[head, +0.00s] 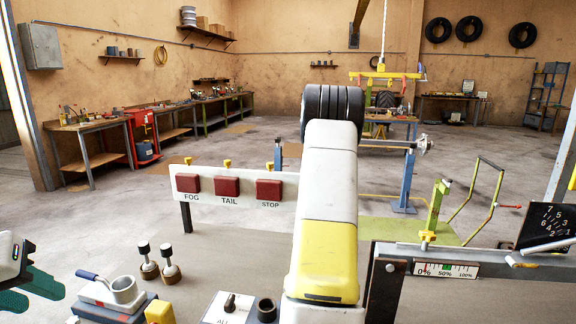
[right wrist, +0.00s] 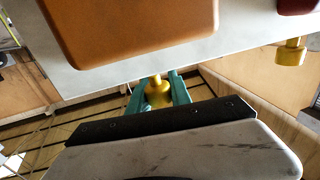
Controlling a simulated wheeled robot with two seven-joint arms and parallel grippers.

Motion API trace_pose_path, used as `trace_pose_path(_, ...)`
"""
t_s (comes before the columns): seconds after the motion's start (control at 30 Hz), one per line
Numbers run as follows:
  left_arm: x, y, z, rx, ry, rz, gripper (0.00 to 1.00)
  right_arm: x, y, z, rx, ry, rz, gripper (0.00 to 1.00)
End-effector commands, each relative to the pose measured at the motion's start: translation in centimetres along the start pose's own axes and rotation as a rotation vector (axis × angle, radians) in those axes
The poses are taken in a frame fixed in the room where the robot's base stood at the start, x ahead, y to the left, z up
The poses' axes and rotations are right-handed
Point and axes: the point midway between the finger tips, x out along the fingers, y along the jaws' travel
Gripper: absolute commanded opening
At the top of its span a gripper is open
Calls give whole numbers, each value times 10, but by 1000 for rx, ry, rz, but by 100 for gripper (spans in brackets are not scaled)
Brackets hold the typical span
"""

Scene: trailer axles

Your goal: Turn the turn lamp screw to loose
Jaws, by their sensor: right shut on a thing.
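In the right wrist view, the orange turn lamp (right wrist: 135,30) sits on the pale lamp board (right wrist: 95,82). The yellow turn lamp screw (right wrist: 158,94) is at the board's edge. My right gripper (right wrist: 160,88) has its teal fingers on both sides of this screw and is shut on it. How far the screw is turned cannot be seen. In the head view, my right arm hides the turn lamp, its screw and the right gripper. My left gripper (head: 34,288) is at the lower left edge, partly cut off, with its green fingers apart and empty.
The lamp board (head: 220,203) also carries red FOG (head: 188,183), TAIL (head: 227,186) and STOP (head: 269,189) lamps. Another yellow screw (right wrist: 290,52) is beside the held one. Two knobs (head: 158,262), a grey cup (head: 123,290) and a switch box (head: 230,308) stand in front.

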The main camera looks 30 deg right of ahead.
Motion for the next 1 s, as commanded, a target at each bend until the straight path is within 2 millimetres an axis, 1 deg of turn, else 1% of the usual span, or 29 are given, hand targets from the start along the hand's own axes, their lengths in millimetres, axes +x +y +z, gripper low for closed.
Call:
trace_pose_path(0.07, 0, 0, 0, 0, 0, 0, 36, 0, 3, 0, -1, 1, -68, 0)
trace_pose_path(0.7, 0, 0, 0, 0, 0, 0, 36, -5, -16, -1, -5, 5, -676, 0)
trace_pose_path(1.0, 0, 0, 0, 0, 0, 0, 36, -10, -22, -1, -5, 4, -908, 0)
